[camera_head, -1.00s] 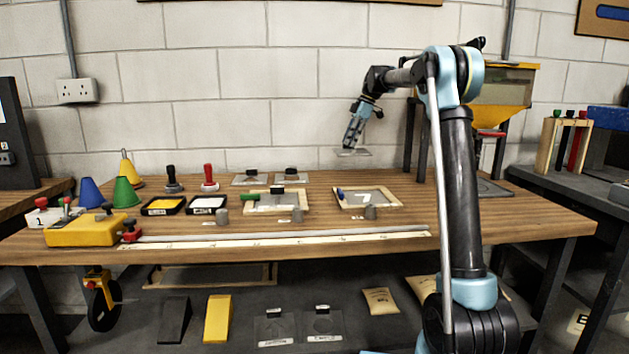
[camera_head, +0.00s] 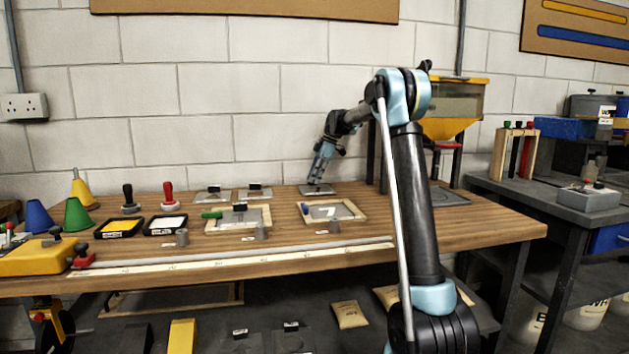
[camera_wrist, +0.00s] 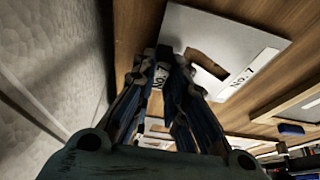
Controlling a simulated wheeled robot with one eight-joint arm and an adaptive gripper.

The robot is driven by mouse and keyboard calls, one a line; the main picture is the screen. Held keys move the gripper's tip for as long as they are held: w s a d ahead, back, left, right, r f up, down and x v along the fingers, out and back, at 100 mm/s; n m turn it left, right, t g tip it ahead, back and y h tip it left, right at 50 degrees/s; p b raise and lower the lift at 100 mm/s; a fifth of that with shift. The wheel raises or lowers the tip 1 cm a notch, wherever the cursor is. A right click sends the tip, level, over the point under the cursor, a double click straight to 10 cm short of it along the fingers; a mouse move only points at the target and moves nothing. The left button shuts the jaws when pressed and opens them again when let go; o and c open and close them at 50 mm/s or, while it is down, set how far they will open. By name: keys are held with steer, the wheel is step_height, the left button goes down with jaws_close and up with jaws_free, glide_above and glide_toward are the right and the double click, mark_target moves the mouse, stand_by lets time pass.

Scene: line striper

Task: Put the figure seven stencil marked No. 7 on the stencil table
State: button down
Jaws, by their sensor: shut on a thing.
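The figure seven stencil (camera_head: 318,190) is a thin grey plate at the back of the wooden stencil table (camera_head: 375,240). In the wrist view the stencil (camera_wrist: 205,35) has a cut-out seven and a white "No. 7" label. My gripper (camera_head: 316,183) is above it in the head view. In the wrist view my gripper (camera_wrist: 165,62) is shut on the stencil's dark upright grip, which also carries a No. 7 label. The plate looks level, at or very close to the tabletop; I cannot tell whether it touches.
A wooden frame (camera_head: 308,219) around a plate with a white 7 lies just in front. Two grey plates with black grips (camera_head: 255,189) lie to the left. A yellow hopper (camera_head: 450,128) stands on dark legs to the right. The wall is close behind.

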steer(key=shift+f, duration=0.1)
steer(key=c, duration=1.6)
jaws_free()
steer(key=v, duration=1.2)
steer(key=shift+s, duration=0.1)
